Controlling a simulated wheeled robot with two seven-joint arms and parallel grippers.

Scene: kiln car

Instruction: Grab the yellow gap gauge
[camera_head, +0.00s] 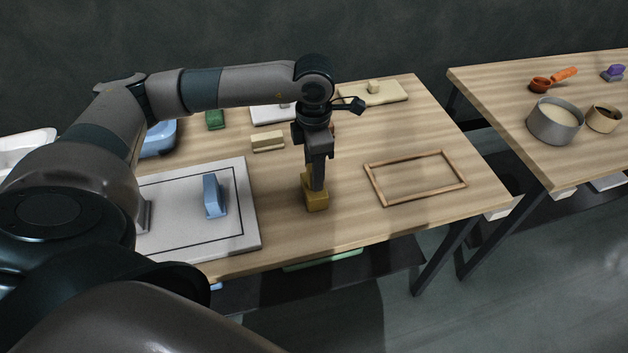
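The yellow gap gauge (316,202) is a small mustard-yellow block standing on the wooden table, right of the grey board. My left gripper (317,184) points straight down over it, with its fingers at the gauge's upper part. The fingers overlap the top of the gauge, and I cannot tell whether they are closed on it or only around it. My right gripper is not in the view.
A grey board (250,222) with a blue upright block (213,196) lies to the left. A thin wooden frame (388,200) lies to the right. A cream block (267,141) stands behind. A second table (490,90) holds a metal pot (555,122).

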